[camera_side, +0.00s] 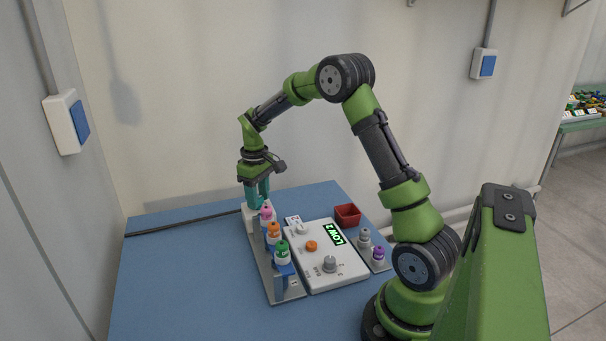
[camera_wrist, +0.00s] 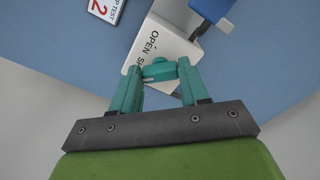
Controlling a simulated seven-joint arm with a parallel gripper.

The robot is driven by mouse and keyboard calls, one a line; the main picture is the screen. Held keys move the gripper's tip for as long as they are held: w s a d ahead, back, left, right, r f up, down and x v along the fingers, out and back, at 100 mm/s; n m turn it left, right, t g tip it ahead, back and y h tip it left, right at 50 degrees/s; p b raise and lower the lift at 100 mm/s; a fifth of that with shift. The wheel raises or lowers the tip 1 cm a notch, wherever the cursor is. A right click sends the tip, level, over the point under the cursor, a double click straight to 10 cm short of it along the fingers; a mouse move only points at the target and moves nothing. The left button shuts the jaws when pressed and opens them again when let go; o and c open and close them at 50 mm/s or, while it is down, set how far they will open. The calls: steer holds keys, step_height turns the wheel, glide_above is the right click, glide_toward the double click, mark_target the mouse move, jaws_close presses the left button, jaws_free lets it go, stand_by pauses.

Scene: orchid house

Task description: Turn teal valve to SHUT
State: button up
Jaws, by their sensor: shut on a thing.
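The teal valve (camera_wrist: 158,69) shows in the wrist view on a white block (camera_wrist: 163,45) printed with OPEN and the start of a second word, "S", the rest hidden. My gripper (camera_wrist: 160,73) has one teal finger on each side of the valve and is shut on it. The valve's pointing direction is hard to tell. In the side view my gripper (camera_side: 257,190) points down at the far end of a grey rack (camera_side: 288,292). The fingers hide the valve there.
Pink (camera_side: 266,213), orange (camera_side: 273,232) and green (camera_side: 282,252) capped items stand along the rack. A white console (camera_side: 345,268) with a lit "LOW 2" display and knobs sits beside it. A red bin (camera_side: 347,214) stands behind. The blue table (camera_side: 165,285) is clear at left.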

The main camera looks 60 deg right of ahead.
steer(key=shift+n, duration=0.5)
steer(key=o, duration=1.1)
steer(key=shift+c, duration=0.2)
step_height(320, 180, up, 17)
steer(key=shift+f, duration=0.1)
